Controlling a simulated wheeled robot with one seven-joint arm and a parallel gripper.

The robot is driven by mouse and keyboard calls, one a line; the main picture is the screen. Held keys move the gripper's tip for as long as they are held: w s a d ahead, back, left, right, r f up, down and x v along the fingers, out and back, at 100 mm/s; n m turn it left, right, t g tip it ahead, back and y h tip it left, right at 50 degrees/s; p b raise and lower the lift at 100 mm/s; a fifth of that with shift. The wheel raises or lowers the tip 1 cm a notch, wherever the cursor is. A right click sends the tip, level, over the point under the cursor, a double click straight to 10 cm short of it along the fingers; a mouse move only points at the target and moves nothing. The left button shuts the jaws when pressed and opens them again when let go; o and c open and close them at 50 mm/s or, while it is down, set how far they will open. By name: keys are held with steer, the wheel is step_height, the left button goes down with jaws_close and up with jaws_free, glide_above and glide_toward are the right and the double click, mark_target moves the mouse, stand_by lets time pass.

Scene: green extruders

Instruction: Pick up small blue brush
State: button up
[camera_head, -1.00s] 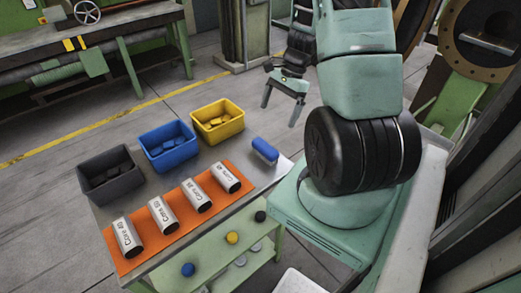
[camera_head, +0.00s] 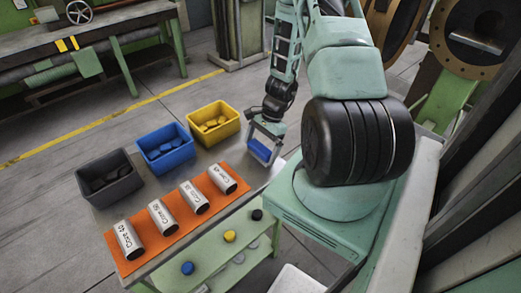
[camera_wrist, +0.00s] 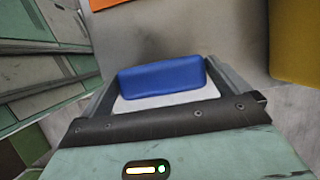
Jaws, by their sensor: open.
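The small blue brush (camera_head: 259,151) lies at the right end of the table top, beyond the orange mat. In the wrist view the blue brush (camera_wrist: 162,79) lies across the space between my fingers, with a pale patch in front of it. My gripper (camera_head: 264,146) is above the brush, pointing down, with one finger on each side of it. In the wrist view my gripper (camera_wrist: 160,85) is open. I cannot tell whether either finger touches the brush.
An orange mat (camera_head: 137,263) holds several labelled grey cores. A yellow bin (camera_head: 228,113), a blue bin (camera_head: 149,145) and a dark grey bin (camera_head: 90,168) stand along the table's far edge. The yellow bin is close to my gripper. A green lower shelf (camera_head: 215,245) holds small knobs.

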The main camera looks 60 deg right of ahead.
mark_target(260, 147)
steer(key=shift+a+f, duration=0.15)
steer(key=shift+f, duration=0.15)
steer(key=c, duration=0.7)
steer(key=shift+r, duration=0.1)
step_height(260, 147, up, 10)
steer(key=shift+f+b, duration=0.1)
steer(key=shift+b, duration=0.6)
steer(key=shift+o, duration=1.1)
steer(key=shift+w, duration=0.1)
